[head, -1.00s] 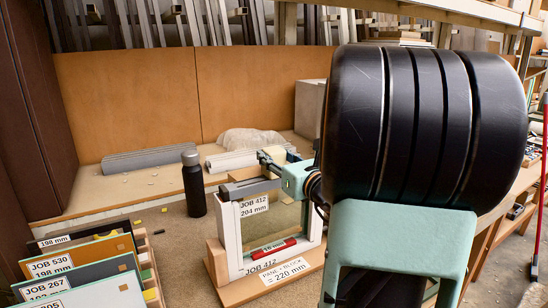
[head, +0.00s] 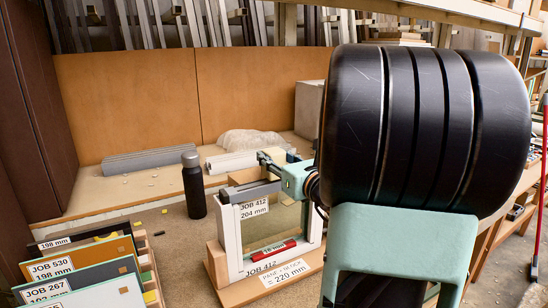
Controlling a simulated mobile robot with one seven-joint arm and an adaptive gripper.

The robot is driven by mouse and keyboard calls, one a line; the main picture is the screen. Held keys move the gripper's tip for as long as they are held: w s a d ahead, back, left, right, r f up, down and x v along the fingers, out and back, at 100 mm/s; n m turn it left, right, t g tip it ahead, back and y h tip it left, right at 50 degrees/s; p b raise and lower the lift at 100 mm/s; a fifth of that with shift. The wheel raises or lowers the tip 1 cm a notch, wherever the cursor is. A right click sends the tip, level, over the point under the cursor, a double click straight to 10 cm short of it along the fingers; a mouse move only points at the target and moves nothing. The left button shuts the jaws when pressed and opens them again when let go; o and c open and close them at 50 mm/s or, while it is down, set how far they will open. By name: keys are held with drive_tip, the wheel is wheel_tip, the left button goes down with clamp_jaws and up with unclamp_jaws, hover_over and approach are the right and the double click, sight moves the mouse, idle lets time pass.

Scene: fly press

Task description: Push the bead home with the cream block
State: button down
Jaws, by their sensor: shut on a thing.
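The pane (head: 284,226) stands upright in a white frame (head: 232,240) labelled JOB 412, 204 mm, on a wooden base (head: 213,262). A grey bar, apparently the bead (head: 248,192), lies along the frame's top. My gripper (head: 270,164), with a pale green body, is at the frame's top right and is shut on what appears to be the cream block. The fingertips are small and partly hidden. I cannot tell whether the block touches the bar.
A black bottle (head: 194,185) stands to the left. A rack of labelled panels (head: 85,270) is at the front left. White strips (head: 232,160) and a grey bundle (head: 150,160) lie behind.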

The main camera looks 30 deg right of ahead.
wheel_tip(320, 180, up, 7)
drive_tip(key=p, duration=0.3)
drive_tip(key=shift+f+p, duration=0.1)
drive_tip(key=shift+p, duration=0.2)
drive_tip(key=shift+f, duration=0.1)
